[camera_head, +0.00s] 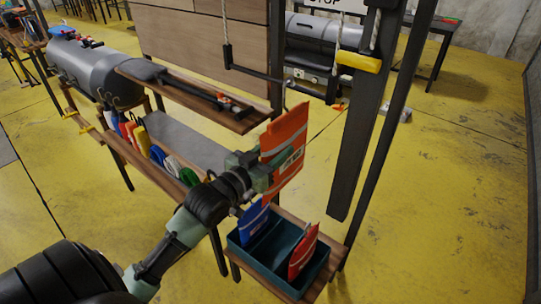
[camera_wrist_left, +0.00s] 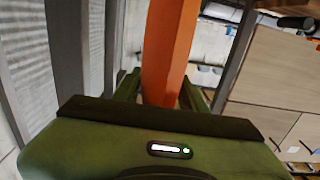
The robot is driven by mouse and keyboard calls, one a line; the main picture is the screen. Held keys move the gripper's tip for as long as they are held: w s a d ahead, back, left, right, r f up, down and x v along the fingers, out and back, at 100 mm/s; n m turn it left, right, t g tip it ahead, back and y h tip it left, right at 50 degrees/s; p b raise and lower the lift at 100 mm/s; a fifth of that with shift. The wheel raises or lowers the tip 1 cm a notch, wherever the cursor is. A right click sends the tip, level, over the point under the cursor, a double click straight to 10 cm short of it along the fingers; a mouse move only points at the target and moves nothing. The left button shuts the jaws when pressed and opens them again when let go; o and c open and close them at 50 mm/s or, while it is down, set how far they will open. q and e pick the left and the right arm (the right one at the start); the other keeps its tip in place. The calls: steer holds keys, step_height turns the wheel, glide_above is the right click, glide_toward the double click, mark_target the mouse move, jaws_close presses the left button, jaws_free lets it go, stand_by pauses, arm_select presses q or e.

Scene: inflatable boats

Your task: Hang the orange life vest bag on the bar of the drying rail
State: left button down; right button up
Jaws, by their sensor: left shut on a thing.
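The orange life vest bag (camera_head: 284,140) is upright in the air above the shelf end, with a pale label band across it. My left gripper (camera_head: 266,176) is shut on its lower left part. In the left wrist view the orange bag (camera_wrist_left: 168,50) stands between the two fingers (camera_wrist_left: 163,92). A dark bar (camera_head: 275,78), perhaps the drying rail's bar, runs behind and above the bag, apart from it. A pale rope (camera_head: 227,45) hangs at its left end. My right gripper is not in view.
Dark posts (camera_head: 362,120) stand right of the held bag. A wooden shelf (camera_head: 190,95) with dark gear lies left. Yellow floor (camera_head: 450,190) is clear at right.

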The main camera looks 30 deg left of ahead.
arm_select(q)
steer(key=shift+w+d+b, duration=0.2)
steer(key=shift+w+b, duration=0.85)
steer(key=shift+w, duration=1.65)
steer(key=shift+f+b, duration=0.55)
steer(key=shift+f, duration=0.9)
steer(key=c, duration=0.7)
jaws_free()
steer(key=s, duration=0.5)
steer(key=s+b, duration=0.1)
steer(key=s, duration=0.1)
steer(key=shift+s+a, duration=0.3)
steer(key=shift+s, duration=0.05)
